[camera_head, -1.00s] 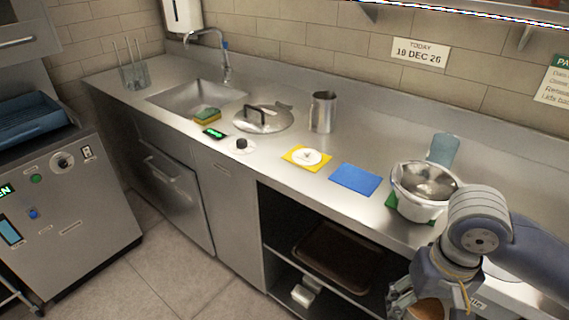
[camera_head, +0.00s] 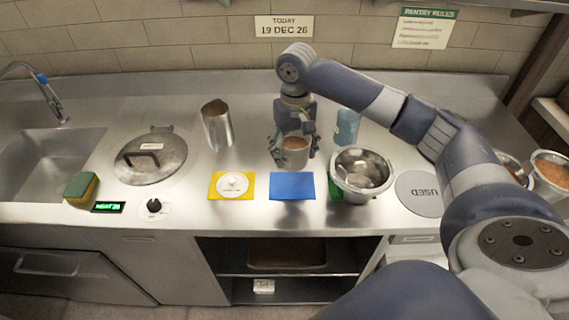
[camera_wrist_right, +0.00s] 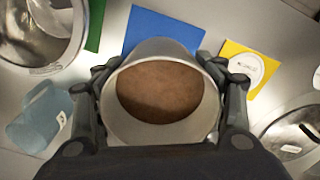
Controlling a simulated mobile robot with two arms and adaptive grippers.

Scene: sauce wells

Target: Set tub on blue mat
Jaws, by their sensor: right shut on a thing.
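A grey metal tub (camera_head: 292,154) with brown contents is held by my right gripper (camera_head: 292,147), above the counter and just behind the blue mat. In the right wrist view the tub (camera_wrist_right: 160,100) sits upright between the two fingers of my right gripper (camera_wrist_right: 160,105), which press its sides. The blue mat (camera_head: 292,186) lies flat and bare near the counter's front edge; in the right wrist view its near part is hidden behind the tub (camera_wrist_right: 150,25). My left gripper is not in view.
A steel bowl (camera_head: 362,174) stands on a green mat (camera_head: 335,192) to the right. A yellow mat (camera_head: 218,190) with a white disc lies to the left. A steel jug (camera_head: 217,125), a blue translucent container (camera_head: 347,127) and a round lid (camera_head: 150,158) stand around.

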